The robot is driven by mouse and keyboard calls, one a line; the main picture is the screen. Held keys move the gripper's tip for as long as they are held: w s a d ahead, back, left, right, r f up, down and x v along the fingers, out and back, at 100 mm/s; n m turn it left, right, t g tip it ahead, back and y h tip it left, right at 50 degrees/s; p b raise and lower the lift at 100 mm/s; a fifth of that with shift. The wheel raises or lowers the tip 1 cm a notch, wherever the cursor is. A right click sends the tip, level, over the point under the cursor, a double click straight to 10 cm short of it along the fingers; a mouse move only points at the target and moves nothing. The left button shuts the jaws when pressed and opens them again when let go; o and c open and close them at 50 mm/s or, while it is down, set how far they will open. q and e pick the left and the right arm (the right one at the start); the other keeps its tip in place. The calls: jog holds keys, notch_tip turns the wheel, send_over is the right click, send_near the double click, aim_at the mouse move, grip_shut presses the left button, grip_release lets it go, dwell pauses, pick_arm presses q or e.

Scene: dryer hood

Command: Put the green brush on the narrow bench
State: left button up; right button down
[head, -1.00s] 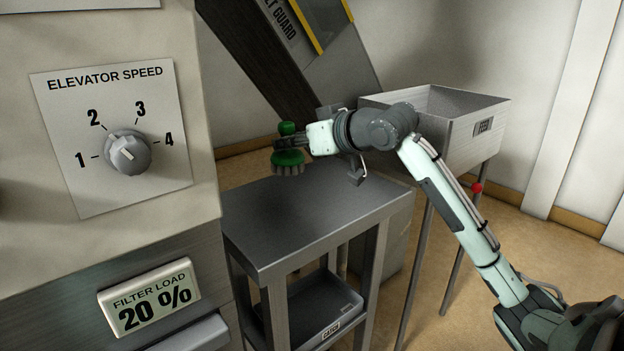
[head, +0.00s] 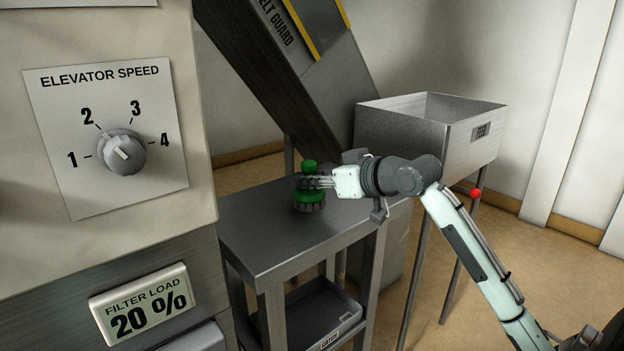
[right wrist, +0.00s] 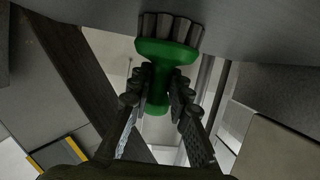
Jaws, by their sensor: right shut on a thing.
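The green brush (head: 309,197) is upright over the grey top of the narrow bench (head: 252,232), bristles down. My right gripper (head: 316,182) reaches in from the right and is shut on the brush's neck, between its green knob and its wider green base. In the right wrist view, the fingers (right wrist: 158,88) close around the green stem of the brush (right wrist: 168,54). The grey bristles point at the bench surface (right wrist: 250,25) and are at it or very near it; I cannot tell whether they touch. My left gripper is not in view.
A metal feed bin (head: 430,130) on legs stands behind the bench at right, close to my right arm. The control panel (head: 110,150) with a speed knob is at left. A tray (head: 322,318) sits on the bench's lower shelf. The bench top's front part is bare.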

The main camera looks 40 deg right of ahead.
jog(key=c, duration=1.4)
grip_release()
jog(key=shift+f, duration=0.1)
jog(key=v, duration=1.2)
